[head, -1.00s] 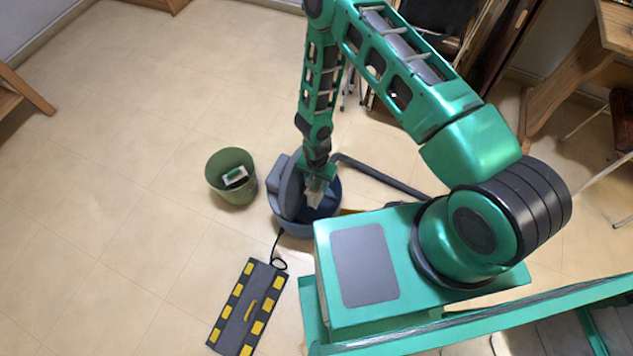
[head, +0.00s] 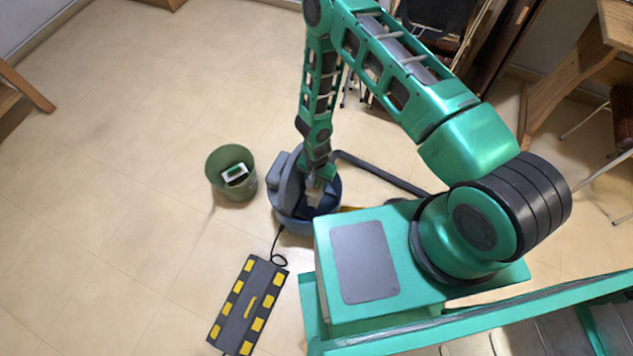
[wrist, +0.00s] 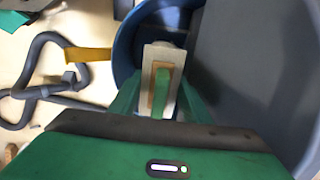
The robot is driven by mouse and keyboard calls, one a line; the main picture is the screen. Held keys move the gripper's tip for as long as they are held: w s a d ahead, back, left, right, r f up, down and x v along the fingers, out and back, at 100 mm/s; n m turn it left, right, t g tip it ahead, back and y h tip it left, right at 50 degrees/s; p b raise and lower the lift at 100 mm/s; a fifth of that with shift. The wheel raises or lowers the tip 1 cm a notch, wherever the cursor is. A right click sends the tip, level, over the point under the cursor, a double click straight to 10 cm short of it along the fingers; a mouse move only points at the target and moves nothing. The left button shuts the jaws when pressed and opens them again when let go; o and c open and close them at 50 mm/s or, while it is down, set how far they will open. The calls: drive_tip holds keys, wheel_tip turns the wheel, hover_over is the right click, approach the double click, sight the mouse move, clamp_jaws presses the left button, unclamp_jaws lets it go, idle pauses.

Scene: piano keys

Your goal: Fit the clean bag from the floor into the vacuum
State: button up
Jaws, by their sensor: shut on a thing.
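The vacuum (head: 294,222) is a round blue drum on the floor, its grey lid (head: 285,186) standing open on the left. In the wrist view, the blue drum wall (wrist: 126,50) curves around and the grey lid (wrist: 255,60) fills the right. My gripper (head: 318,180) is at the drum's opening, pointing down. Its green fingers (wrist: 158,98) are shut on the clean bag (wrist: 150,58), which shows a pale plate with a tan and green middle. The bag is also a small pale patch in the head view (head: 314,193). Its lower part and any contact inside are hidden.
A green bin (head: 222,190) with a white and green item (head: 234,172) inside stands left of the vacuum. A black and yellow ramp-like strip (head: 247,306) lies in front. A grey hose (head: 380,173) runs right. The floor at left is clear.

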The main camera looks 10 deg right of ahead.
drive_tip(key=shift+f, duration=2.1)
drive_tip(key=o, duration=1.5)
drive_tip(key=shift+a, duration=0.1)
drive_tip(key=shift+c, duration=0.4)
drive_tip(key=shift+o, duration=0.2)
drive_tip(key=shift+w+a, duration=0.1)
drive_tip(key=shift+r, duration=0.1)
